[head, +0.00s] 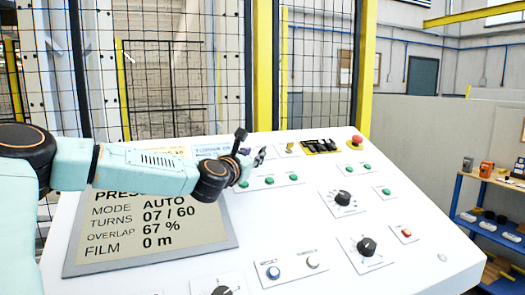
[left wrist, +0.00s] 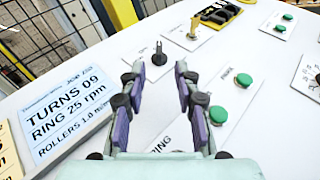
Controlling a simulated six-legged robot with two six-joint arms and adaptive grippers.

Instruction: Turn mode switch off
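The sloped white control panel (head: 300,225) carries several knobs and buttons; no label that I can read names the mode switch. In the left wrist view a small black upright switch (left wrist: 158,55) stands on the panel, ahead of my left gripper (left wrist: 156,92). The gripper's purple-padded fingers are apart with nothing between them, and the switch lies beyond their tips. In the head view my left gripper (head: 250,156) is over the upper middle of the panel, partly hidden by its own wrist. My right gripper is not in view.
A large screen (head: 150,238) reads MODE AUTO. Green buttons (left wrist: 218,114) lie right of the gripper. A key switch (left wrist: 195,28), black dials (head: 367,247) and a red mushroom button (head: 357,139) are also on the panel. A mesh fence (head: 165,80) stands behind.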

